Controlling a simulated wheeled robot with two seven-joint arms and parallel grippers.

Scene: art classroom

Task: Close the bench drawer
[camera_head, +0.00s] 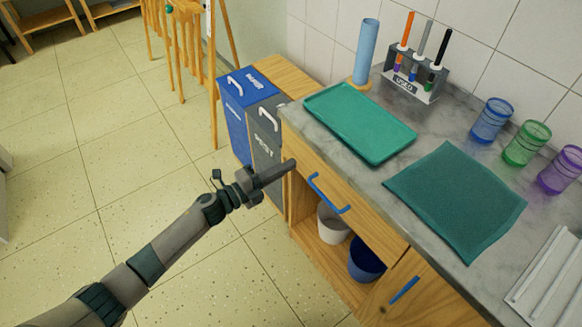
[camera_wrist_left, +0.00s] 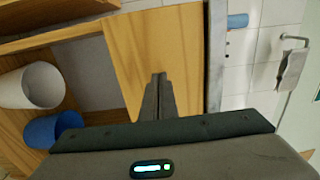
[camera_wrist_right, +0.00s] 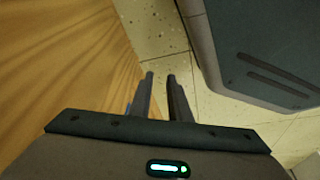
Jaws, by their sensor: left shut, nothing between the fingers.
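The bench drawer (camera_head: 345,190) is a light wood front with a blue bar handle (camera_head: 329,195), just under the grey countertop. Its front looks flush or nearly flush with the bench; I cannot tell whether a small gap is left. My left gripper (camera_head: 291,164) is shut and empty, its tips at the drawer front's left part, left of the handle. In the left wrist view the shut fingers (camera_wrist_left: 158,77) point at the wooden front; contact is unclear. My right gripper (camera_wrist_right: 160,77) shows only in its wrist view, fingers slightly apart and empty, beside a wooden surface (camera_wrist_right: 60,60).
An open shelf below holds a white bin (camera_head: 333,222) and a dark blue bin (camera_head: 364,260). Blue and grey waste bins (camera_head: 267,135) stand left of the bench. A green tray (camera_head: 360,122) and teal mat (camera_head: 457,200) lie on top. The tiled floor (camera_head: 110,165) at left is clear.

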